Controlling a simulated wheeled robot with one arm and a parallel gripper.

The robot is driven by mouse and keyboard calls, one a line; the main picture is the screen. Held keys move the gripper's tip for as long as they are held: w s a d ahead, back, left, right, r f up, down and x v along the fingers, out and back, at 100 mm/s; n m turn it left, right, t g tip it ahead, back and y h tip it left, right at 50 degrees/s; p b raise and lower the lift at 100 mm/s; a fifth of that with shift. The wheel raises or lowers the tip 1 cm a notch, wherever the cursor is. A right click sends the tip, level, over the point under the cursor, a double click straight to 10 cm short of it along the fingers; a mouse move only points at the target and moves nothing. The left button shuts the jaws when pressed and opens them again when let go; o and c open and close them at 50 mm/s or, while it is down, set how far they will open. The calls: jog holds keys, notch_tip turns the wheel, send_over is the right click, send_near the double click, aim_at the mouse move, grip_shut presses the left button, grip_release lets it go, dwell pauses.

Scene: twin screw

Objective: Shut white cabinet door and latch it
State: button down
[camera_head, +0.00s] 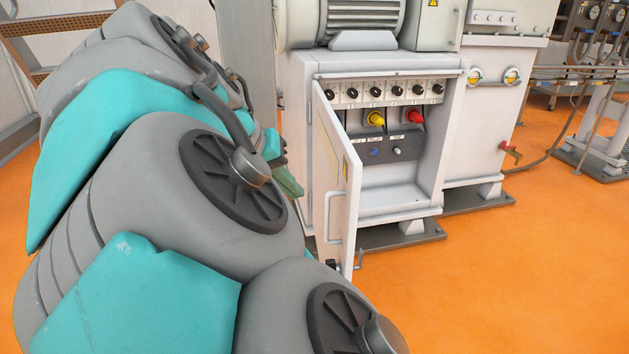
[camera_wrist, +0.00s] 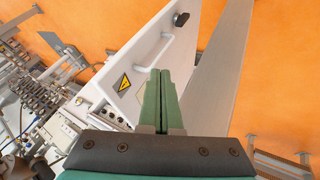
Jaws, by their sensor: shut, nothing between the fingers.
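The white cabinet (camera_head: 298,130) stands in the middle of the head view. Its white door (camera_head: 327,165) hangs open, hinged at the left, with its free edge towards me. The door carries a pale bar handle (camera_head: 338,205) and a black latch (camera_head: 333,265) low near its free edge. In the wrist view the door (camera_wrist: 150,55) shows a yellow warning triangle, and the black latch (camera_wrist: 181,19) is at its far end. My gripper (camera_wrist: 155,75) is shut and empty, with its green fingers together in front of the door face. Whether they touch it is unclear.
Inside the cabinet are a row of black knobs (camera_head: 376,91), a yellow switch (camera_head: 376,118) and a red switch (camera_head: 414,117). A grey post (camera_wrist: 215,75) rises close right of my fingers. Orange floor (camera_head: 480,270) is clear at the front right.

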send_near(346, 216)
notch_tip(346, 216, down, 4)
jog(key=w+a, duration=0.1)
jog(key=a, duration=0.1)
jog(key=shift+w+d+p, duration=0.2)
jog(key=shift+d+p, duration=0.1)
jog(key=shift+d, duration=0.65)
jog(key=shift+w+d+p, duration=0.25)
jog(key=shift+d+p, duration=0.05)
jog(key=shift+d, duration=0.6)
jog(key=shift+d, duration=0.15)
